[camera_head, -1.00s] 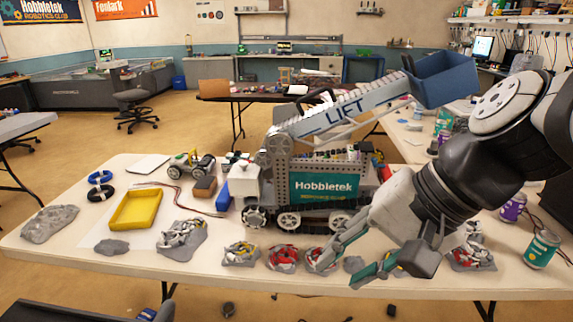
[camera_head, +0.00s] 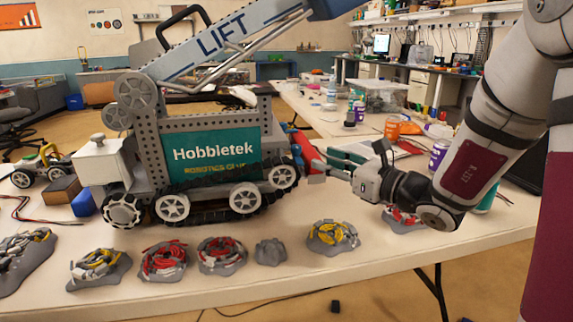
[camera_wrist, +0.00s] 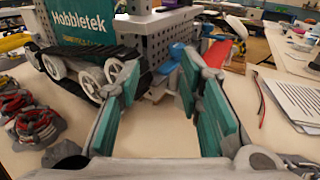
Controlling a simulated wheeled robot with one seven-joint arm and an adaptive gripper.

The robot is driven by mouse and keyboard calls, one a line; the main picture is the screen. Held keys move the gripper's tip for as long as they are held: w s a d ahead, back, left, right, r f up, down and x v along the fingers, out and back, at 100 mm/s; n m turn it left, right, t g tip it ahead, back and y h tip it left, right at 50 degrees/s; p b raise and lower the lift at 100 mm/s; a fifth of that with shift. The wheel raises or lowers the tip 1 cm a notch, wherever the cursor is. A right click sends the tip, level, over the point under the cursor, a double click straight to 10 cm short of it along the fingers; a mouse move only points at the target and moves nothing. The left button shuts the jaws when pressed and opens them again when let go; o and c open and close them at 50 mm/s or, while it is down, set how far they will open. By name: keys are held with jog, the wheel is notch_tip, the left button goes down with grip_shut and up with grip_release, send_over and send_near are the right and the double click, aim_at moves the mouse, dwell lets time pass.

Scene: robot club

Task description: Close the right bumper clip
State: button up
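The Hobbletek lift robot (camera_head: 215,150) stands on the table, with its teal side panel facing me. At its right end is a bumper area with a red part (camera_head: 309,152) and a blue part. In the wrist view the red part (camera_wrist: 216,52) and a blue part (camera_wrist: 179,50) show beyond my fingers. I cannot make out whether the clip is open or closed. My gripper (camera_head: 328,164) is just right of this end, pointing left at it. In the wrist view my gripper (camera_wrist: 160,82) is open, with teal pads apart and nothing clearly between them.
Several grey lumps with coloured wires lie along the front of the table (camera_head: 300,285), including a yellow one (camera_head: 332,236). Purple and teal cans stand at the right, near a purple can (camera_head: 438,153). A paper sheet (camera_wrist: 292,98) lies right of my fingers.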

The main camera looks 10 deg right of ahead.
aim_at(300, 150)
jog(key=shift+m+t+h, duration=0.4)
jog(key=shift+m+h, duration=0.1)
jog(key=shift+m, duration=0.2)
jog(key=b+x, duration=0.1)
jog(key=x, duration=0.3)
jog(key=d+f+b+x, duration=0.1)
jog(key=x, duration=0.4)
jog(key=b+x, duration=0.1)
jog(key=x, duration=0.4)
jog(key=shift+w+d+f, duration=0.15)
jog(key=shift+w+d, duration=0.25)
grip_shut()
